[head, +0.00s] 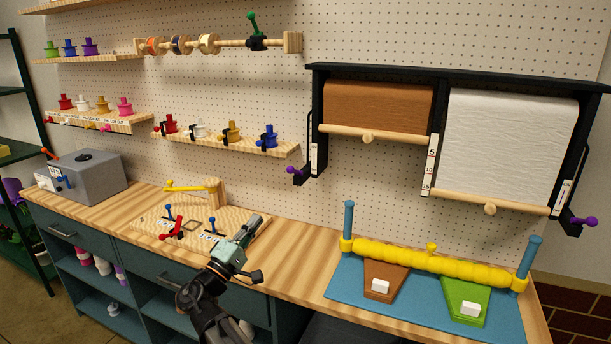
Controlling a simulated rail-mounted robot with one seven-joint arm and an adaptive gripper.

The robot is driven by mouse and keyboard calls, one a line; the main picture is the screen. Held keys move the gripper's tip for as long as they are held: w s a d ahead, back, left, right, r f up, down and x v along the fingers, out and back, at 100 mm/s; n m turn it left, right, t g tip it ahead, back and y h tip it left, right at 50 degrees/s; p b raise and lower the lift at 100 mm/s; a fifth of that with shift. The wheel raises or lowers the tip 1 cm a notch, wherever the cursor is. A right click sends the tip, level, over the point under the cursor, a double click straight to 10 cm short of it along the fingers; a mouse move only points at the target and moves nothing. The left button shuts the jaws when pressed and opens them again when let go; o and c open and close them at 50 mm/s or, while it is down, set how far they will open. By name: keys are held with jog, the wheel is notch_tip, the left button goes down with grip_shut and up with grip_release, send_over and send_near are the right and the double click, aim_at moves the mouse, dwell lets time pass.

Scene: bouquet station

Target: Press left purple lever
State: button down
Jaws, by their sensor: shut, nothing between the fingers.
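The left purple lever (293,171) is a small purple knob on a black arm at the lower left side of the black paper-roll rack (437,90). A second purple lever (591,221) sticks out at the rack's lower right side. My gripper (257,221) is shut and empty, above the front part of the wooden bench. In the picture it is below and to the left of the left purple lever, clearly apart from it. Nothing hides the lever's knob.
A yellow roller (425,262) on blue posts stands on a blue mat (342,281) at right. Small shelves with coloured spools hang behind. Bare bench (300,258) lies between tray and mat.

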jog(key=shift+w+r, duration=0.25)
jog(key=shift+r, duration=0.25)
jog(key=p, duration=0.5)
send_near(288, 172)
jog(key=x, duration=0.6)
jog(key=shift+w+d+r, duration=0.15)
jog(key=shift+w+d, duration=0.2)
jog(key=shift+w, duration=0.2)
jog(key=shift+a+r, duration=0.1)
jog(key=shift+a, duration=0.05)
